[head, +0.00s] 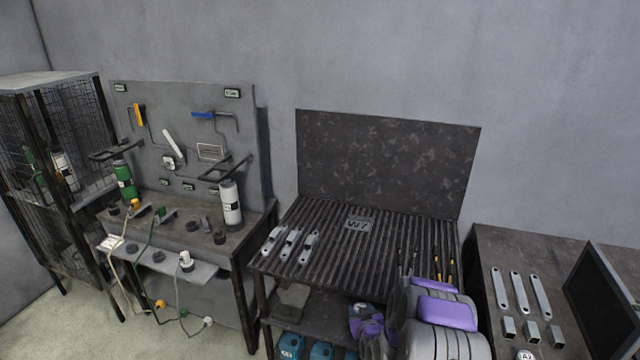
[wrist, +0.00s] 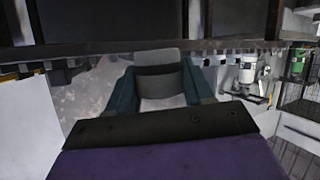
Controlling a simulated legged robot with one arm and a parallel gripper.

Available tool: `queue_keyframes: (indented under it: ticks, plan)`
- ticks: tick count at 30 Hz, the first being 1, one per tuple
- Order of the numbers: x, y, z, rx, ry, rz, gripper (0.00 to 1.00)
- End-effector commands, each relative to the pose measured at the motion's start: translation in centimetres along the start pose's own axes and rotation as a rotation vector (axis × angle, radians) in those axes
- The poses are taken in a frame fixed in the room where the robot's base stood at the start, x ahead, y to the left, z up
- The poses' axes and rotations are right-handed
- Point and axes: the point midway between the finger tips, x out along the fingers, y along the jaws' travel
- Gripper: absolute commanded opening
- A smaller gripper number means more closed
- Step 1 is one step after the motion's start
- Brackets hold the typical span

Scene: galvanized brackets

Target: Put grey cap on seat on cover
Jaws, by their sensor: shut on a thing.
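My gripper (wrist: 160,88) shows in the wrist view with its two teal fingers on either side of a grey piece. It is shut on this piece, which I take to be the grey cap (wrist: 158,72). The piece has a lighter upper part and a darker band below, and the fingers hide its sides. In the head view my arm fills the lower right, and I cannot make out the fingers or the held piece there. I cannot tell which thing is the cover or where its seat is.
A dark slatted bench (head: 345,240) stands in the middle with several metal brackets (head: 290,243) on its left. Blue bins (head: 320,351) sit beneath. A pegboard bench with a white bottle (head: 230,203) and green bottle (head: 125,182) is left; a dark table (head: 484,246) is right.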

Motion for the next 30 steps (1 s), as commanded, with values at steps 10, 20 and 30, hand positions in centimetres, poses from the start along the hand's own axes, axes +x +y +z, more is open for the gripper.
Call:
queue_keyframes:
  ticks: [10,20,30]
  plan:
    - [-4.0,0.8,-8.7,0.012,0.002,0.028,0.13]
    - [-9.2,2.1,-14.8,0.027,-0.002,0.066,0.13]
    - [-12.6,3.1,-17.3,0.041,-0.012,0.096,0.13]
